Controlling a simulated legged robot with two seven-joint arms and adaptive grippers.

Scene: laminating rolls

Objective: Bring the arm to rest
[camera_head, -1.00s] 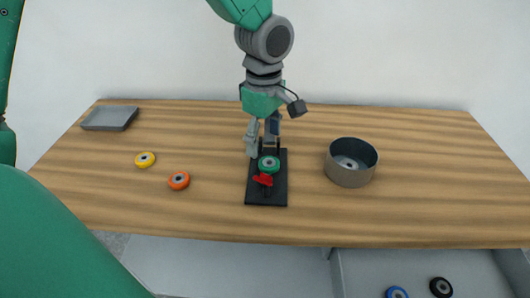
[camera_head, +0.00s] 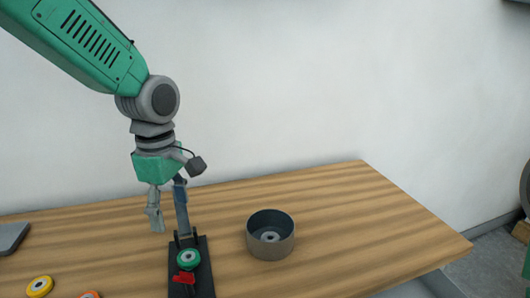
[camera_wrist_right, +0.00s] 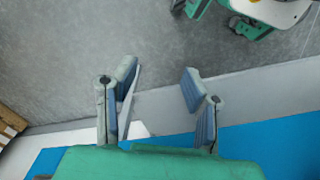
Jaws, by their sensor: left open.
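My left gripper (camera_head: 168,228) is open and empty in the head view, its fingers pointing down just behind the black stand (camera_head: 204,283).
A grey round bowl (camera_head: 285,240) with a grey piece inside stands right of the stand. A yellow roll (camera_head: 40,286), part of an orange roll (camera_head: 90,294) and a grey tray (camera_head: 10,238) are at left. The table's right part is clear. Grey floor (camera_wrist_right: 60,60) lies below the right gripper.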

